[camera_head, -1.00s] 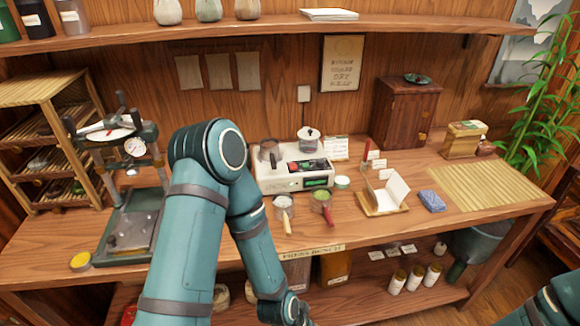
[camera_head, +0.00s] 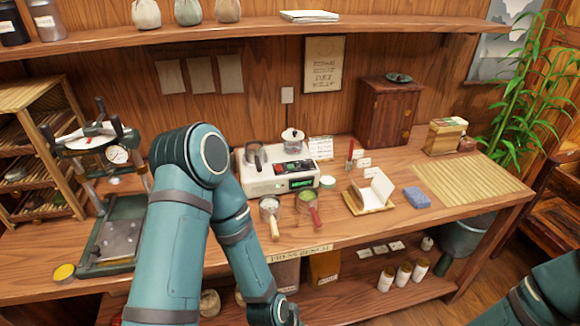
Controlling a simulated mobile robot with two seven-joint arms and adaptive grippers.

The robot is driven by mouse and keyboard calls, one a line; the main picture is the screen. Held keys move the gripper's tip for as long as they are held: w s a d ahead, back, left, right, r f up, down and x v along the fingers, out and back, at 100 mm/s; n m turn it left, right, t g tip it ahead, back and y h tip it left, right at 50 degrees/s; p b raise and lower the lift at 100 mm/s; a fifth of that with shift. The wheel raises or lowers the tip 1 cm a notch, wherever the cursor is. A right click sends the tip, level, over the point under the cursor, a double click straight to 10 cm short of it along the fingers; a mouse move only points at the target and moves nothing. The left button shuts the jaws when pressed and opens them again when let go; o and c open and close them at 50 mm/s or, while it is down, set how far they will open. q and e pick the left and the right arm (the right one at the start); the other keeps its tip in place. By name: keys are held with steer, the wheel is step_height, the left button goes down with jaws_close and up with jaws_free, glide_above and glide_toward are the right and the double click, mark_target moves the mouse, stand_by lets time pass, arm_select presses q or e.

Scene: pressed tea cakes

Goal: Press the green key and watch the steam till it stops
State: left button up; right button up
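A white steamer machine (camera_head: 270,178) stands at the middle of the bench. Its front right carries a dark panel with a red key and a lit green key or display (camera_head: 301,183); I cannot tell which. A metal cup (camera_head: 256,155) and a lidded glass pot (camera_head: 292,141) sit on top. No steam shows clearly. My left arm crosses the front left of the bench, and its gripper (camera_head: 288,318) is at the bottom edge, mostly cut off, below the bench front. My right arm shows at the bottom right corner; its gripper is out of view.
Two handled scoops (camera_head: 270,208) lie before the machine. A press (camera_head: 110,200) stands left, behind my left arm. A wooden cabinet (camera_head: 388,112) stands behind.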

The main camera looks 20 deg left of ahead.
arm_select(q)
jaws_close()
stand_by(1.2)
